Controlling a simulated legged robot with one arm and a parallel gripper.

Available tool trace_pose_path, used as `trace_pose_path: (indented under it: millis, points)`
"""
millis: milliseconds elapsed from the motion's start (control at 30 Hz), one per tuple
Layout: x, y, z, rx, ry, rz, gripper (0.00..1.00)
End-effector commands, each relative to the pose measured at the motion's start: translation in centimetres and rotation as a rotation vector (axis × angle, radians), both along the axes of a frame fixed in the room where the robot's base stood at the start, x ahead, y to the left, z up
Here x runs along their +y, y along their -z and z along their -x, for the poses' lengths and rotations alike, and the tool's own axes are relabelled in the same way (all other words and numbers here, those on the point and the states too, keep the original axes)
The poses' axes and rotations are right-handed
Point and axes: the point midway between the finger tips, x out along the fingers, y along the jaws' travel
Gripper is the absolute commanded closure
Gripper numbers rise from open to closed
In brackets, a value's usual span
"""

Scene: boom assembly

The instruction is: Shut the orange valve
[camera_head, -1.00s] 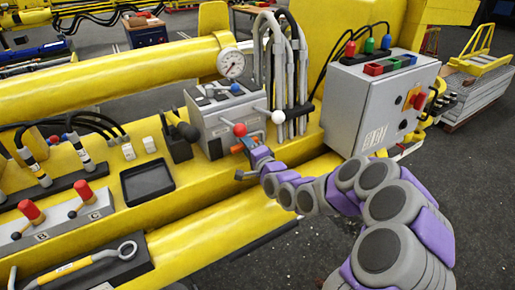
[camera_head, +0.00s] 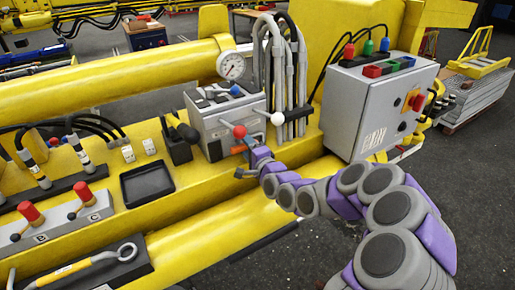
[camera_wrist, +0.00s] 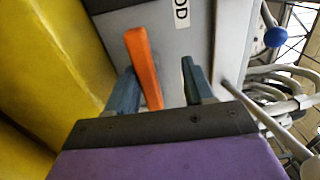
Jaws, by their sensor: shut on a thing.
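The orange valve handle (camera_wrist: 143,65) shows in the wrist view as a flat lever in front of a grey panel. It lies between the two fingers of my gripper (camera_wrist: 160,88), against the left finger. In the head view my gripper (camera_head: 246,160) is at the front of the grey valve block (camera_head: 228,118), below a red ball knob (camera_head: 239,131). My gripper is shut on the handle. The valve body behind it is hidden.
A white ball knob (camera_head: 278,118) and grey hoses (camera_head: 280,60) stand close on the right, and a blue knob (camera_wrist: 275,37) is near in the wrist view. A grey control box (camera_head: 378,105) is farther right. A black tray (camera_head: 147,182) lies left on the yellow boom.

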Motion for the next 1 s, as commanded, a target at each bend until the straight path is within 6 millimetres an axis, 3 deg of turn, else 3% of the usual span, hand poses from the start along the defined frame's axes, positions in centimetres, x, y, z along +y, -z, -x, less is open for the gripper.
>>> trace_pose_path:
  millis: [1000]
  points:
    - [0.1,0.6,0.6,0.010,-0.009,0.003,0.53]
